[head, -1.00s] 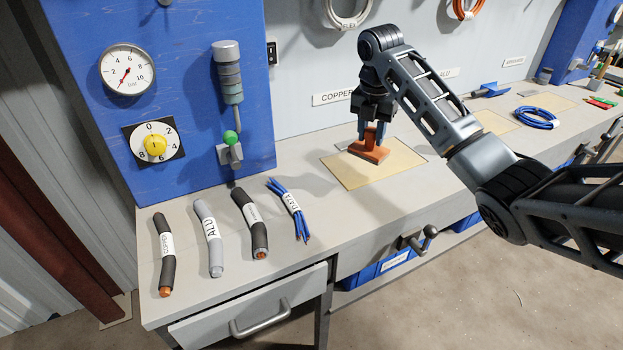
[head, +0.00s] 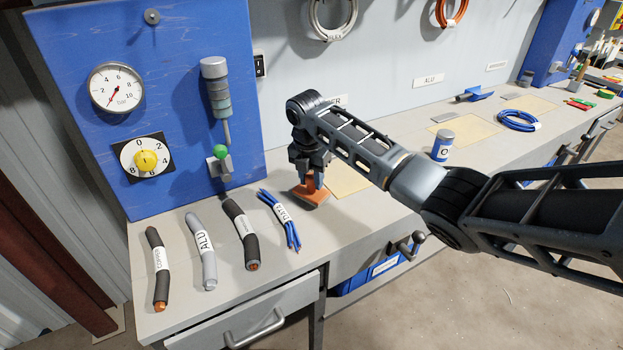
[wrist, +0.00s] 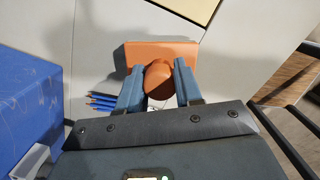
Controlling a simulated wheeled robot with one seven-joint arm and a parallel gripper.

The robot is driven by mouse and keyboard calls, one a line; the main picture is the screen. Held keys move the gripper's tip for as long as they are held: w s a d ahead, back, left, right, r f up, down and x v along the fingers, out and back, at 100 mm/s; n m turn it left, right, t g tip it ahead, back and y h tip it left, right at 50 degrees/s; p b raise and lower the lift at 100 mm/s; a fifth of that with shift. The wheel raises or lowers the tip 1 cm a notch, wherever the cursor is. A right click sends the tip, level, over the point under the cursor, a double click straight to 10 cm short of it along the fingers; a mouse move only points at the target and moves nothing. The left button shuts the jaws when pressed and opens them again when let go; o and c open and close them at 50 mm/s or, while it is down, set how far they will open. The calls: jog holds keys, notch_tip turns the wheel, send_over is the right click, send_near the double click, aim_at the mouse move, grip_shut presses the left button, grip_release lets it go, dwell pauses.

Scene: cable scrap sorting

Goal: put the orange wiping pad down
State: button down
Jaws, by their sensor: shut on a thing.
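The orange wiping pad (head: 311,195) has a flat base and a raised knob. My gripper (head: 311,181) is shut on the knob, seen from above in the wrist view (wrist: 158,88) with a finger on each side. The pad (wrist: 178,50) is at the bench top, between the blue data cable bundle and the tan mat (head: 348,181). I cannot tell whether its base touches the bench. My arm hides part of the mat.
The blue cable bundle (head: 280,217) lies close to the left of the pad. Black and grey cable pieces (head: 201,250) lie further left. A blue-labelled can (head: 443,146) and a blue cable coil (head: 518,120) are to the right. The blue panel (head: 150,100) stands behind at the left.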

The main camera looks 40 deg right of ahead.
aim_at(309, 179)
jog(key=shift+f, duration=0.4)
jog(key=shift+f, duration=0.1)
jog(key=c, duration=0.8)
grip_release()
jog(key=shift+o, duration=0.2)
notch_tip(309, 179, up, 12)
jog(key=a, duration=0.1)
jog(key=shift+s+a+b, duration=0.2)
jog(key=shift+s+b, duration=0.05)
jog(key=shift+b, duration=0.15)
